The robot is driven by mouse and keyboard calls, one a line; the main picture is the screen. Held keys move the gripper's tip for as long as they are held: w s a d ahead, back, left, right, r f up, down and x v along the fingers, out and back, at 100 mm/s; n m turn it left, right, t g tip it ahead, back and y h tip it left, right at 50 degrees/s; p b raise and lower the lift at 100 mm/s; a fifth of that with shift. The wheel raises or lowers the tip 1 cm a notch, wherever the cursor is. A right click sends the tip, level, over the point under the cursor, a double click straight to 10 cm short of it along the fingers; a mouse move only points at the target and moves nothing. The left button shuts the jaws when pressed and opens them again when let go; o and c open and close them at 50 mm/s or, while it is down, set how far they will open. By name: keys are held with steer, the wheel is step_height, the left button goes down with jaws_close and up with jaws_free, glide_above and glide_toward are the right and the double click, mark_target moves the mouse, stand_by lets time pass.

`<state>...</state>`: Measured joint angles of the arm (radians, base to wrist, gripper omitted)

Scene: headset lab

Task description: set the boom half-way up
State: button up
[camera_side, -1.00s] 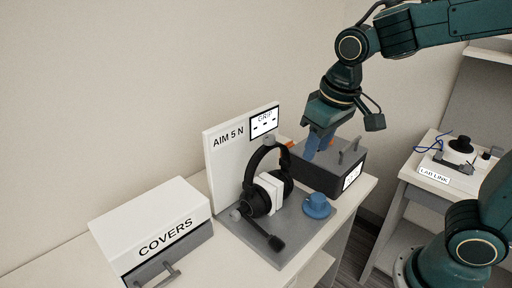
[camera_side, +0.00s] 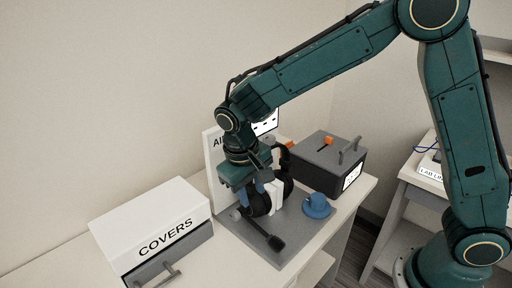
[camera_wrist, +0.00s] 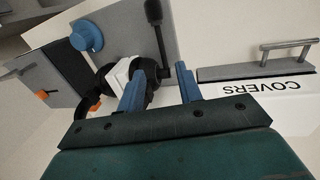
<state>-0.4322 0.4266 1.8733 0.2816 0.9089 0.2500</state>
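The black headset (camera_side: 288,187) with white blocks between its ear cups stands on the grey base plate (camera_side: 305,238) in front of the AIM 5 N board (camera_side: 210,150). Its boom (camera_side: 258,230) slopes down from a grey pivot at the near ear cup to a black mic tip near the plate's front edge. The boom and mic also show in the wrist view (camera_wrist: 157,40). My gripper (camera_wrist: 160,80) has its two blue fingers apart, with nothing clearly between them. It is above and beside the near ear cup. In the side view it hides the headband and part of the cup.
A blue knob-like piece (camera_side: 317,206) stands on the plate's right. A dark box (camera_side: 328,160) with a handle and orange lever is behind it. The white COVERS box (camera_side: 150,220) with a drawer handle is at left. Table space in front of the plate is clear.

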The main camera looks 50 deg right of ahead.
mark_target(260, 228)
steer(key=shift+f, duration=0.15)
steer(key=d+f, duration=0.1)
steer(key=f, duration=0.8)
steer(key=d+f, duration=0.1)
steer(key=f, duration=0.3)
steer(key=shift+d+f, duration=0.2)
steer(key=shift+d, duration=0.1)
jaws_close()
